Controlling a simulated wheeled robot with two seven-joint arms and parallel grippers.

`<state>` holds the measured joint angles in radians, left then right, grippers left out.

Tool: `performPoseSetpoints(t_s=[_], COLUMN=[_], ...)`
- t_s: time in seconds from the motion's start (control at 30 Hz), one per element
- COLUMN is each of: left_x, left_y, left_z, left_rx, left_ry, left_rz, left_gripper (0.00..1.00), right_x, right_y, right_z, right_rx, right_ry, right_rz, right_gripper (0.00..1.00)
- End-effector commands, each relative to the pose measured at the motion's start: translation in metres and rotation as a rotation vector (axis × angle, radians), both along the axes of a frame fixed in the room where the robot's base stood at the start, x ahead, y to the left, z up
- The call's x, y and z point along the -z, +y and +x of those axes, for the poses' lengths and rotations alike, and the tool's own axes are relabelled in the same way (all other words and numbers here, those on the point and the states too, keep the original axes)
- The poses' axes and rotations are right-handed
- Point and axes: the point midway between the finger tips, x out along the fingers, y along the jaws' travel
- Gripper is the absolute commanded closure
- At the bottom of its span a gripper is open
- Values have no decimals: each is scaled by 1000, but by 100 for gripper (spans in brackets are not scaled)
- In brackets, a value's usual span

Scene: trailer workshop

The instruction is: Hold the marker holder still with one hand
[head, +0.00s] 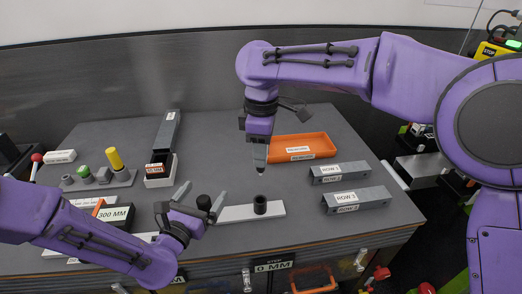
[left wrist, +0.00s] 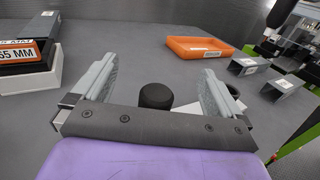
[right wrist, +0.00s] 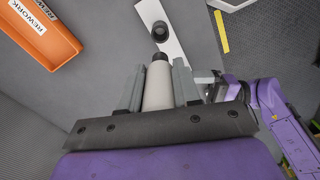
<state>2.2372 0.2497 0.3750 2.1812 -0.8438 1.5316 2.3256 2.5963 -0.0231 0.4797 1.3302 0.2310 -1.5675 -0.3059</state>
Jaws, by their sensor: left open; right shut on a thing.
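The marker holder is a white strip (head: 236,213) with a dark open cup (head: 260,205) near its right end and a black rounded piece (head: 203,202) near its left end. My left gripper (head: 201,196) is open around the black piece, which shows between its spread fingers in the left wrist view (left wrist: 155,97), apart from both. My right gripper (head: 260,160) is above and behind the cup, pointing down. It is shut on a pale grey marker (right wrist: 157,88) with a dark end; the cup (right wrist: 160,30) lies beyond that end in the right wrist view.
An orange rework tray (head: 318,147) lies behind my right gripper. Grey row blocks (head: 358,200) stand at right. A rack with coloured pegs (head: 100,178) and a 55 MM box (head: 160,172) stand at left. The bench's front edge runs close in front of the strip.

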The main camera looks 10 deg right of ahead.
Motion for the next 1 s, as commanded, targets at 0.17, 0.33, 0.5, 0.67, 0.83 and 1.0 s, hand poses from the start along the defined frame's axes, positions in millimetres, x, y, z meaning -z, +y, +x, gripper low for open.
performPoseSetpoints(t_s=[0.17, 0.33, 0.5, 0.67, 0.83, 1.0], left_x=[-22, -38, -52, -54, -53, -50], left_y=[0, 0, 0, 0, 0, 6], left_z=[0, 0, 0, 0, 0, -9], left_rx=[-1, -1, -1, 0, 0, -2], left_ry=[0, 0, 0, 1, 1, 2], left_rz=[-1, -1, -1, 0, 0, -1], left_gripper=[0, 0, 0, 0, 0, 0], right_x=[-20, -34, -46, -47, -46, -38], right_y=[0, 0, 0, 0, 0, 0], right_z=[0, 0, 0, 0, 0, 0], right_rx=[0, 0, 0, 0, 0, 0], right_ry=[0, 0, 0, 0, 0, 0], right_rz=[0, 0, 0, 0, 0, 0], right_gripper=[100, 100, 100, 100, 100, 100])
